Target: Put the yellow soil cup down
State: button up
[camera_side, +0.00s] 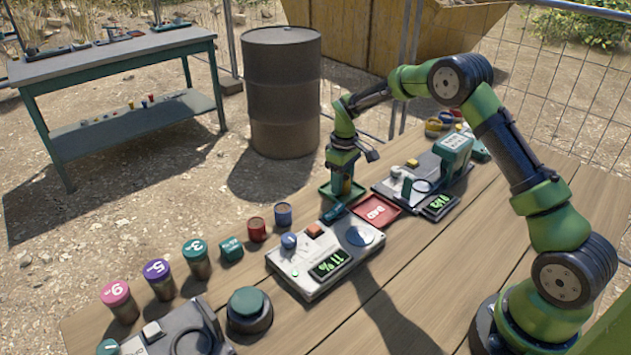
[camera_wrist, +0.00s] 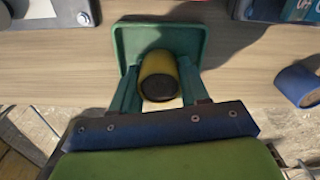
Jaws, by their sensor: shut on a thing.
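The yellow soil cup (camera_wrist: 159,72) is between the two fingers of my gripper (camera_wrist: 158,90) in the wrist view, with dark soil in its mouth. My gripper is shut on it. The cup is over a green tray (camera_wrist: 122,38); whether its base touches the tray is hidden. In the side view my gripper (camera_side: 341,188) points down at the green tray (camera_side: 328,190) near the far edge of the table. The cup is mostly hidden there by the fingers.
A red tray (camera_side: 390,205) marked BAD lies right beside the green tray. A meter reading 11% (camera_side: 310,255) stands in front. Blue (camera_side: 283,214) and red (camera_side: 257,230) cups stand to the left. Another device (camera_side: 405,190) stands to the right. Bare planks lie nearer the camera.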

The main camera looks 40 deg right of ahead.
jog(key=shift+f, duration=0.1)
jog(key=o, duration=0.9)
